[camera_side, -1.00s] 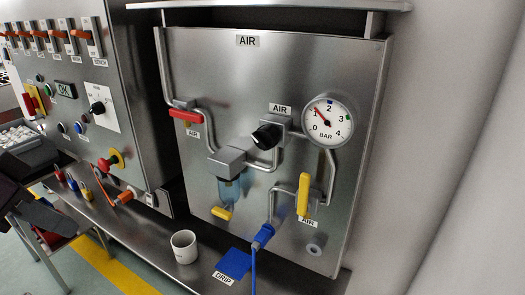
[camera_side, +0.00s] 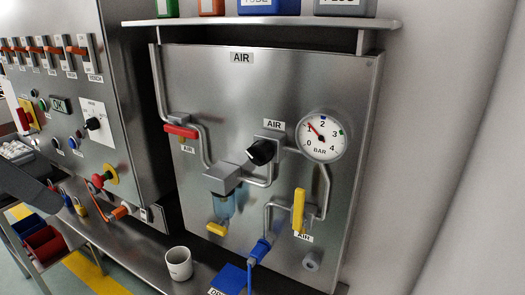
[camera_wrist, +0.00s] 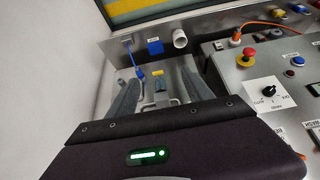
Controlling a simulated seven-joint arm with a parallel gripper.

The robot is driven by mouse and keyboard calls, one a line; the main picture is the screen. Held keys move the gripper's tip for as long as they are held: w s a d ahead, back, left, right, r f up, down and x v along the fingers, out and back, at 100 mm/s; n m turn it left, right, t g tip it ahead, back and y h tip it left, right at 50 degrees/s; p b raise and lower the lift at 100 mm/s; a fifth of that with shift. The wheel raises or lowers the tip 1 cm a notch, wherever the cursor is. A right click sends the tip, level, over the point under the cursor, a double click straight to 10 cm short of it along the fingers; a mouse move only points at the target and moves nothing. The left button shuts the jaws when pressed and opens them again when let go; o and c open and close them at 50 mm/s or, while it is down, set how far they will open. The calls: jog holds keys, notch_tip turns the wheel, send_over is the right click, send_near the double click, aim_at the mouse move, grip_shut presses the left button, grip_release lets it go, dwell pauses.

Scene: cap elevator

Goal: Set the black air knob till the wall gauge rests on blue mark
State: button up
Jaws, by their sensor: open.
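The black air knob (camera_side: 261,151) sits on a grey valve block under an AIR label, near the middle of the steel panel in the side view. The round wall gauge (camera_side: 321,136), marked 0 to 4 BAR, is to its right. I cannot make out the knob in the wrist view.
Around the knob are pipes, a red-handled valve (camera_side: 181,131), a filter bowl (camera_side: 223,204) and a yellow lever (camera_side: 298,210). A white cup (camera_side: 179,263) stands on the ledge below. A control cabinet with switches (camera_side: 93,123) is at the left.

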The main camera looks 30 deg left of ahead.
aim_at(253, 160)
jog(key=w+d+t+h, duration=0.4)
jog(key=w+d, duration=0.7)
jog(key=w, duration=0.5)
jog(key=w+d+f+n+t+y, duration=0.1)
jog(key=w+t, duration=0.1)
jog(key=w, duration=0.1)
jog(key=w+d+f+t+y, duration=0.1)
jog(key=w+f+t, duration=0.1)
jog(key=w+t, duration=0.1)
jog(key=w+d+f+n+t+y, duration=0.1)
jog(key=w+d+f+t+y, duration=0.1)
jog(key=w+t, duration=0.1)
jog(key=shift+w+d+f+n, duration=0.1)
jog(key=shift+f+n, duration=0.05)
jog(key=shift+n, duration=0.15)
jog(key=shift+w+f, duration=0.2)
jog(key=shift+w, duration=0.1)
jog(key=w, duration=0.6)
jog(key=shift+w+r, duration=0.1)
jog(key=shift+w, duration=0.1)
jog(key=shift+c, duration=0.5)
